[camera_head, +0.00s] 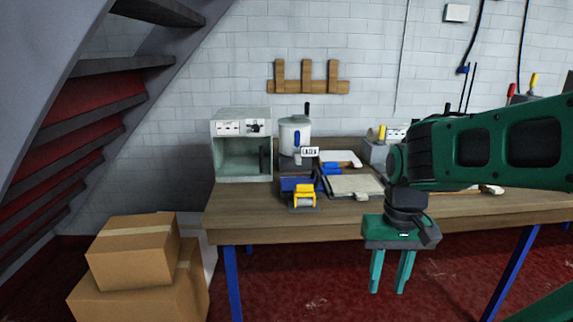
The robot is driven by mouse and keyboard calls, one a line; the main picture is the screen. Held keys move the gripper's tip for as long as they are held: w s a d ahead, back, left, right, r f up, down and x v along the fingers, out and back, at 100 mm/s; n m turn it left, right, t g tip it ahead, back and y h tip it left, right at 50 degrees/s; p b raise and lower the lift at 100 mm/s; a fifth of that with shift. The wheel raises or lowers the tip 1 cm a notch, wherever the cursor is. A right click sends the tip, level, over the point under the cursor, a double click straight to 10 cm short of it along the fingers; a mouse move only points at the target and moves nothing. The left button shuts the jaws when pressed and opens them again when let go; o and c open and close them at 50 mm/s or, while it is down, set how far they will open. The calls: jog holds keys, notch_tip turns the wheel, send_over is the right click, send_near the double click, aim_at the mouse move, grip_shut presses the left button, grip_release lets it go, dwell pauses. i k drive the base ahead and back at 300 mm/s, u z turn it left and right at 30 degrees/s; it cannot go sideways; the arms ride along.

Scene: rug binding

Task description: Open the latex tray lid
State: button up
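A small white label that appears to read "LATEX" (310,152) stands near the back of the workbench. Just in front of it is a flat beige panel with a dark rim (354,186), lying level; it may be the latex tray with its lid down, but I cannot tell for certain. My gripper (391,285) points straight down in front of the bench's front edge, to the right of and nearer than the panel. Its two green fingers are apart with nothing between them. My arm hides part of the bench's right side.
The wooden workbench (250,215) also carries an open-fronted grey cabinet (241,173), a white pot (294,134), a yellow-and-blue roller device (303,195) and a white sheet with a blue object (333,168). Cardboard boxes (133,250) stand left of it, under stairs. Red floor shows below.

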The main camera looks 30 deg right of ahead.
aim_at(288, 184)
jog(key=z, duration=0.25)
jog(key=i, duration=0.9)
jog(key=z, duration=0.55)
